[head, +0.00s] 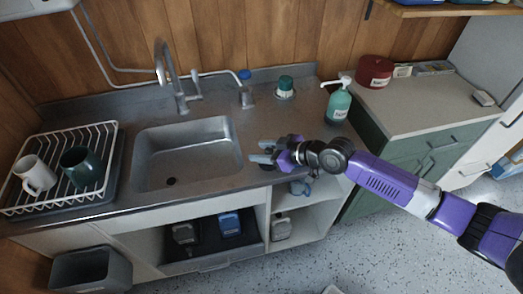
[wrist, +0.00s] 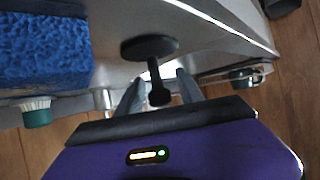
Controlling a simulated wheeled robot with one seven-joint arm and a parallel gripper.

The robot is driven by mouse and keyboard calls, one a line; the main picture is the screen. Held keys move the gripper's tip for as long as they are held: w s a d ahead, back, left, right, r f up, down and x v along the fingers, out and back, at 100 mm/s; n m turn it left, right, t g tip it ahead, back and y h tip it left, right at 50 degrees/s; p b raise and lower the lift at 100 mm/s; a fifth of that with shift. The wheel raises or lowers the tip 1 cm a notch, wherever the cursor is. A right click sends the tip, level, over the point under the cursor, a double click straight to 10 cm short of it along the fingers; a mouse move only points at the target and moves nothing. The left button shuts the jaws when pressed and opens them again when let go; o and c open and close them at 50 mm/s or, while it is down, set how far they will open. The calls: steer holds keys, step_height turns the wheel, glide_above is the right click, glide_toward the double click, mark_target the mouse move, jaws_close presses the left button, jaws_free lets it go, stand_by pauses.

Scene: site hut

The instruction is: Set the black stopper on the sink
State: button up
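The black stopper (wrist: 149,47), a flat round disc with a knobbed stem, shows in the wrist view on the grey metal worktop. My gripper (wrist: 157,84) is open, with one finger on each side of the stem; I cannot tell whether either finger touches it. In the head view my gripper (head: 262,152) is over the worktop just right of the sink, fingers pointing left. The stopper is mostly hidden there by the gripper. The grey sink (head: 188,150) is empty, with a dark drain hole (head: 171,181) in its floor.
A blue sponge-like block (wrist: 42,52) is beside the stopper in the wrist view. A faucet (head: 170,75) stands behind the sink. A dish rack (head: 98,133) with two mugs is at left. A green soap bottle (head: 338,106) and green-capped item (head: 285,84) stand beyond my gripper.

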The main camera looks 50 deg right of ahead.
steer(key=shift+r, duration=0.1)
steer(key=shift+r, duration=0.2)
steer(key=b+v, duration=0.2)
steer(key=v, duration=1)
steer(key=s+a+f+h, duration=0.1)
steer(key=s+a+f, duration=0.15)
steer(key=s, duration=0.45)
steer(key=s+a+f+h, duration=0.1)
steer(key=s+a+f, duration=0.15)
steer(key=s, duration=0.45)
steer(key=s+a+r+m+t, duration=0.1)
steer(key=s+a+r, duration=0.2)
steer(key=a, duration=0.5)
steer(key=s+a+r+m+t, duration=0.1)
steer(key=s+a+r, duration=0.3)
steer(key=a, duration=0.5)
steer(key=shift+s+a+r+t, duration=0.3)
steer(key=shift+s+t, duration=0.1)
steer(key=shift+t, duration=0.1)
